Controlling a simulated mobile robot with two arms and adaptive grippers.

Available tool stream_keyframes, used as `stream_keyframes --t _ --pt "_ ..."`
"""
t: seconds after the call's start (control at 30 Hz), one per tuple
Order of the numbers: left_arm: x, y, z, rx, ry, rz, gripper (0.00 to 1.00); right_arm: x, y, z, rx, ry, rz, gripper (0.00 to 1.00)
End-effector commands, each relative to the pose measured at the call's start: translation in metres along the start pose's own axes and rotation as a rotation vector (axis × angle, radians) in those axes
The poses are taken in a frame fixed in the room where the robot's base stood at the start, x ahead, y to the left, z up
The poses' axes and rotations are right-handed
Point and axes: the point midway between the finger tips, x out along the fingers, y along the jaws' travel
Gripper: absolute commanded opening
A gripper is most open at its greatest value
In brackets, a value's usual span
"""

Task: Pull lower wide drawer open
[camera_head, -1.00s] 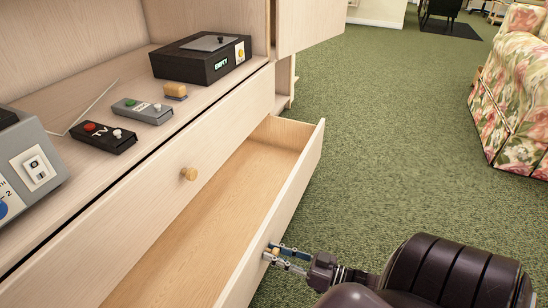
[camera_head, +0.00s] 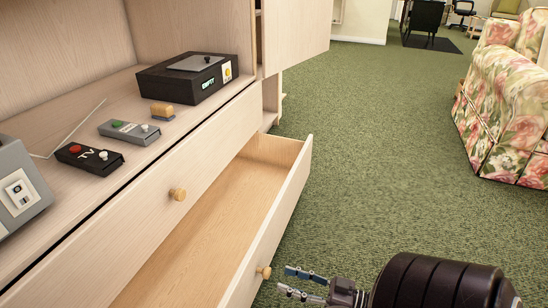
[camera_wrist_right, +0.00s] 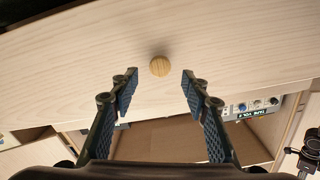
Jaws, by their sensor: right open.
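The lower wide drawer (camera_head: 275,223) stands pulled out from the pale wood cabinet, and its empty inside shows. Its round wooden knob (camera_head: 265,272) is on the front face. My right gripper (camera_head: 284,281) is open, just to the right of the knob and apart from it. In the right wrist view the knob (camera_wrist_right: 160,67) sits just beyond and between the two spread fingertips (camera_wrist_right: 160,76), with nothing held. The upper drawer is shut, with its own knob (camera_head: 178,194). My left gripper is not in view.
A cabinet door (camera_head: 298,35) hangs open above. A floral armchair (camera_head: 505,110) stands at right. Green carpet between is clear.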

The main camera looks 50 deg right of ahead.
Motion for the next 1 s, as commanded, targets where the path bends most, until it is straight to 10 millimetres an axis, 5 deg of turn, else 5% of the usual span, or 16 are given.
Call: stream_keyframes --t 0.3,1.0 --pt "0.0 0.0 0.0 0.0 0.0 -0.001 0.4 -0.044 0.0 0.0 0.0 0.001 0.001 0.43" --pt "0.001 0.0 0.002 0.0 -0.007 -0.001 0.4 -0.047 0.0 -0.002 0.0 0.002 0.0 0.43"
